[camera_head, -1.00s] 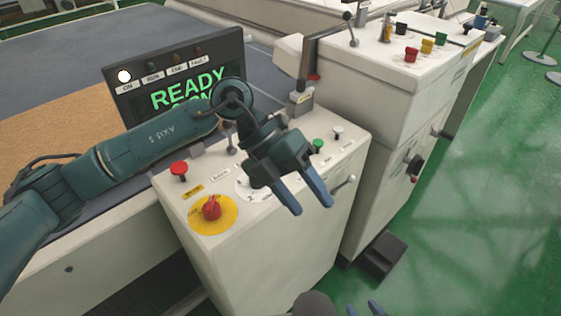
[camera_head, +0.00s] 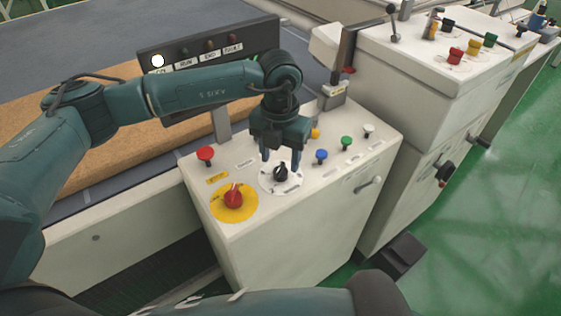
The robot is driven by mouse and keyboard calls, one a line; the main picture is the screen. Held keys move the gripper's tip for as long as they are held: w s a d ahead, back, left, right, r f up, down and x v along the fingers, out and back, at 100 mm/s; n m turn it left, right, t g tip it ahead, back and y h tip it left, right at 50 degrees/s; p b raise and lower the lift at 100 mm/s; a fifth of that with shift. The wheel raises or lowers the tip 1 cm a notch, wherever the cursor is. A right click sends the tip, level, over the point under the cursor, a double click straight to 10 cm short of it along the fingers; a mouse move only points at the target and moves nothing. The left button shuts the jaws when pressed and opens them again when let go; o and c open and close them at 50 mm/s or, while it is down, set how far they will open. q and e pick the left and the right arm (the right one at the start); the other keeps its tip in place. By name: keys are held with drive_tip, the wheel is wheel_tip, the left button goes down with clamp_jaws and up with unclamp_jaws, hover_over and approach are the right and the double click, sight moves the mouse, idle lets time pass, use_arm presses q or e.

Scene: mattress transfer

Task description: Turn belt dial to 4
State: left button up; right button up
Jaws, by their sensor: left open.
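The belt dial seems to be the black knob (camera_head: 281,173) on a round white scale (camera_head: 270,186) on the sloped top of the white control console (camera_head: 330,200). The scale's numbers are too small to read. My left gripper (camera_head: 281,158) points down over the knob with its fingers open, one to either side of it. I cannot tell whether the fingers touch the knob. My right gripper is not in view; a dark arm link of mine crosses the bottom edge.
A red rotary switch (camera_head: 233,197) on a yellow disc and a red mushroom button (camera_head: 205,154) sit left of the dial. Blue (camera_head: 321,155), green (camera_head: 346,142) and white (camera_head: 369,130) buttons sit right. A dark display panel (camera_head: 210,50) stands behind. A second white cabinet (camera_head: 420,60) stands right.

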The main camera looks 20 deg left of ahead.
sight(280, 166)
use_arm(q)
wheel_tip(280, 166, down, 2)
drive_tip(key=shift+f, duration=0.7)
drive_tip(key=shift+c, duration=0.6)
drive_tip(key=c, duration=0.8)
drive_tip(key=shift+c, duration=0.2)
